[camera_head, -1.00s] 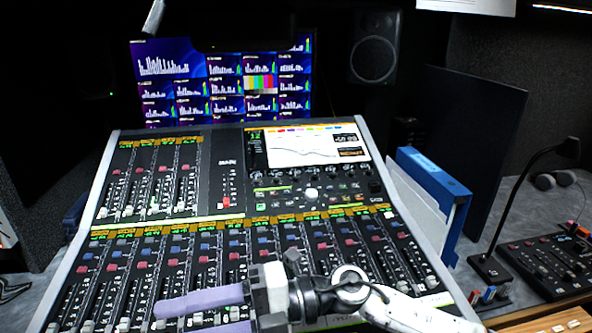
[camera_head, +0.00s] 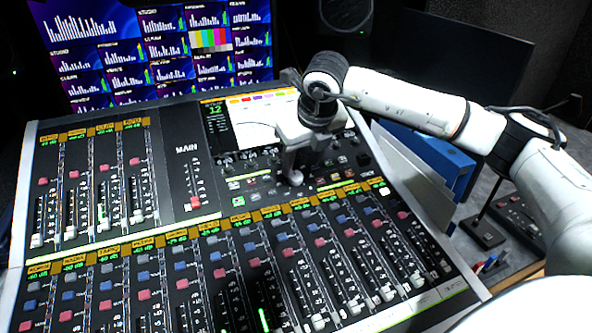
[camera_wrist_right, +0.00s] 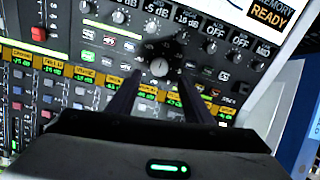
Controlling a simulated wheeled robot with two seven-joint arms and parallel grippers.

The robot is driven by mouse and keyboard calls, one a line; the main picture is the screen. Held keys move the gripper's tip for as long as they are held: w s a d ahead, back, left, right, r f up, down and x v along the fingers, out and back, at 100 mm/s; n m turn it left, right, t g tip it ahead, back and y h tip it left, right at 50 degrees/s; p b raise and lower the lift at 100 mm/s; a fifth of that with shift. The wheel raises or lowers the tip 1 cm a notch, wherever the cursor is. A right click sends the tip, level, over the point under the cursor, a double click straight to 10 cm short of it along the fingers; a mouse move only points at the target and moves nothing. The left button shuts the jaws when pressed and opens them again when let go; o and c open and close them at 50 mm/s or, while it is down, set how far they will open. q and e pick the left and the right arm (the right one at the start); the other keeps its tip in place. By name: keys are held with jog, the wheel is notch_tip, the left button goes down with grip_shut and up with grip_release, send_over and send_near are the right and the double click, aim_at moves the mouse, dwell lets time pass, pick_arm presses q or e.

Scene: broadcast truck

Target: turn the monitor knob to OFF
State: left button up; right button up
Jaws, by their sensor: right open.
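The monitor knob (camera_wrist_right: 159,67) is a pale round knob on the console's centre section, below a row of small dark knobs. In the right wrist view it sits between and just beyond the fingertips of my right gripper (camera_wrist_right: 159,77). The fingers are apart, one on each side, and I cannot tell whether either touches it. In the head view the right gripper (camera_head: 292,172) points down over the knob, which it partly covers. The knob's pointer and markings are too small to read for certain. My left gripper is out of view.
The mixing console (camera_head: 170,225) has many faders and coloured buttons around the knob. Its screen (camera_head: 250,125) is just behind the gripper. A blue binder (camera_head: 440,165) stands at the right edge, near my right arm. A wall monitor (camera_head: 150,50) is behind.

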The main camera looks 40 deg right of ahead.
aim_at(297, 176)
jog(key=x, duration=0.5)
jog(key=shift+w+f, duration=0.2)
jog(key=shift+f, duration=0.15)
jog(key=c, duration=1.1)
